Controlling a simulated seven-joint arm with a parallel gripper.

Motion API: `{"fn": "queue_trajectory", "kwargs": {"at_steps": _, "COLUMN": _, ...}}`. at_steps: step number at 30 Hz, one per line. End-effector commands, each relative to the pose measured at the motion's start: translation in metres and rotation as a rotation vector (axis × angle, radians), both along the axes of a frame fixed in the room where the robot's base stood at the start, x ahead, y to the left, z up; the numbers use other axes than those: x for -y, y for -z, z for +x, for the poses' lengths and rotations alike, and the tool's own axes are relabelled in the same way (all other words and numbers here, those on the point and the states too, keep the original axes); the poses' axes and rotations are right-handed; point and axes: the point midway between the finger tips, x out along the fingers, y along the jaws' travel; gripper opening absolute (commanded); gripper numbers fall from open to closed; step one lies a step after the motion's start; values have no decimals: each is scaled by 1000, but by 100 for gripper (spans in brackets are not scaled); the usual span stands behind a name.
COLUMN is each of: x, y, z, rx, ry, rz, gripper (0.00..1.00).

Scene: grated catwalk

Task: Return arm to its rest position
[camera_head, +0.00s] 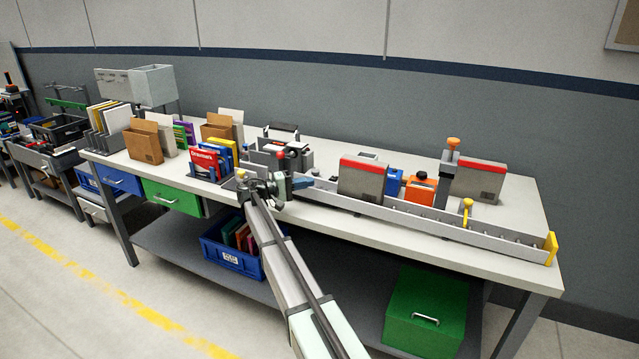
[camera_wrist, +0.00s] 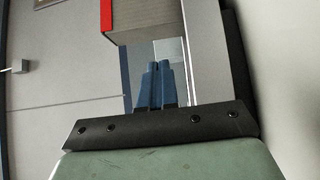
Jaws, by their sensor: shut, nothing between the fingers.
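My gripper (camera_head: 304,182) is over the front part of the workbench (camera_head: 385,222), by the left end of the long grey rail. Its blue fingers point to the right in the head view. In the wrist view my gripper (camera_wrist: 158,84) shows its two blue fingers side by side, shut with nothing between them. My arm reaches up to it from the bottom of the head view. A grey box with a red band (camera_head: 361,181) stands to the right of the fingers, apart from them.
The long grey rail (camera_head: 420,215) runs along the bench front to a yellow end piece (camera_head: 551,248). A blue bin (camera_head: 232,256) and a green box (camera_head: 426,313) sit below.

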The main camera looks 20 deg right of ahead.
Motion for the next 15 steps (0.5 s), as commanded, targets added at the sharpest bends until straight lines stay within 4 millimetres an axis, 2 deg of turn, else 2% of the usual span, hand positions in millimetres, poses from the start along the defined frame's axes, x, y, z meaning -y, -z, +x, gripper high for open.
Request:
{"fn": "queue_trajectory", "kwargs": {"at_steps": 1, "x": -11, "y": 0, "z": 1, "rx": 0, "ry": -3, "rz": 0, "gripper": 0}}
{"fn": "queue_trajectory", "kwargs": {"at_steps": 6, "x": -37, "y": 0, "z": 1, "rx": 0, "ry": -2, "rz": 0, "gripper": 0}}
{"fn": "queue_trajectory", "kwargs": {"at_steps": 15, "x": -61, "y": 5, "z": -2, "rx": -9, "ry": -5, "rz": 7, "gripper": 0}}
